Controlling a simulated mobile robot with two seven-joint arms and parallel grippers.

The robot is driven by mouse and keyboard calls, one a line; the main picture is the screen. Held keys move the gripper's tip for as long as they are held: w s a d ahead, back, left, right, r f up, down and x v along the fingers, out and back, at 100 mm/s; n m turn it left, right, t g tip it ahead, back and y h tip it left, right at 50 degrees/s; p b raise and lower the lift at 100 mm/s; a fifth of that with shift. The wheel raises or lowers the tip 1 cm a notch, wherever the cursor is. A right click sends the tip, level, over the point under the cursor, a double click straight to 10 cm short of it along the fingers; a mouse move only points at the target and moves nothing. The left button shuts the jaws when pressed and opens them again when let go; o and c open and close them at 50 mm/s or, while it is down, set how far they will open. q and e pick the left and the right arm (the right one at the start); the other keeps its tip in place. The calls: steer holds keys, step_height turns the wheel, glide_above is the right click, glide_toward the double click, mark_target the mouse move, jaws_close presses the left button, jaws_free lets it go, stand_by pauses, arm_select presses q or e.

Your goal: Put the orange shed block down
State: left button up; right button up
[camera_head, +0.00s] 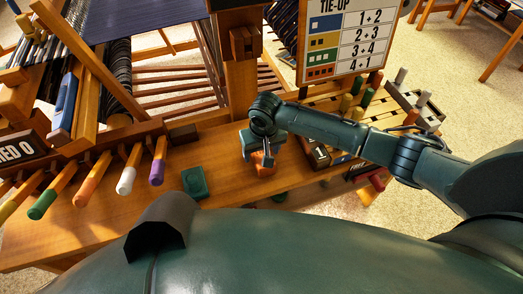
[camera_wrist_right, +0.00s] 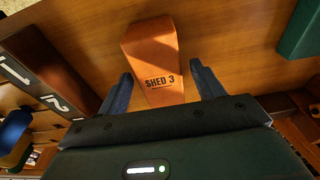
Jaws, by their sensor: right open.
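The orange shed block (camera_head: 263,163) stands on the wooden bench top (camera_head: 225,150) in the head view, below my right gripper (camera_head: 262,152). In the right wrist view the block (camera_wrist_right: 152,65) reads "SHED 3" and lies between the two spread fingers of my right gripper (camera_wrist_right: 165,88). Gaps show between the block and both fingers, so the gripper is open and not holding it. The block's base is partly hidden by the gripper in the head view. My left gripper is not in view.
A green block (camera_head: 195,182) lies on the bench left of the orange block. A dark numbered strip (camera_head: 319,154) is close on the right. Pegs with coloured ends (camera_head: 125,180) stick out at the left. A tie-up chart (camera_head: 345,40) stands behind.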

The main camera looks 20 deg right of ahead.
step_height(320, 180, up, 11)
steer(key=s+p, duration=0.2)
steer(key=s+a+f+n+t+y, duration=0.25)
steer(key=s+a+f+y, duration=0.35)
steer(key=a, duration=0.3)
steer(key=s+d+r+t+h, duration=0.1)
steer(key=s+d+t, duration=0.6)
steer(key=s, duration=0.2)
steer(key=shift+s+d+r+h, duration=0.2)
steer(key=shift+s+d+h, duration=0.05)
steer(key=shift+d+h, duration=0.05)
